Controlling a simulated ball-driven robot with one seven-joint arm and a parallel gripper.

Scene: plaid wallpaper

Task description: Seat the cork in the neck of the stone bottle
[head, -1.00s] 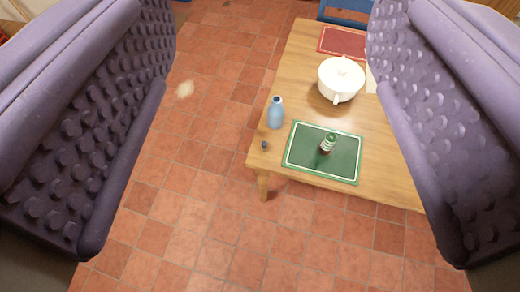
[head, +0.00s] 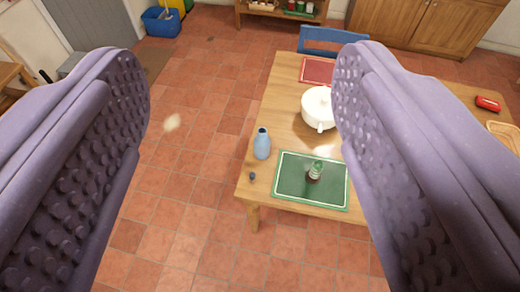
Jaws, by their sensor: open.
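The stone bottle (head: 262,146) is blue, with a dark open mouth. It stands upright near the table's left edge. A small dark blue piece (head: 252,177), which looks like the cork, lies on the wood just in front of the bottle, close to the table's front left corner. It is too small to make out its shape. My gripper (head: 238,78) is open and empty, its two purple studded fingers wide apart at the left and right of the view. Bottle and cork show between the fingers, well beyond them.
The wooden table (head: 282,95) also bears a green mat (head: 290,190) with a small green-topped bottle (head: 316,170), a white lidded pot (head: 319,112) and a red mat (head: 316,69). A blue chair (head: 335,40) stands behind. The tiled floor left of the table is largely clear.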

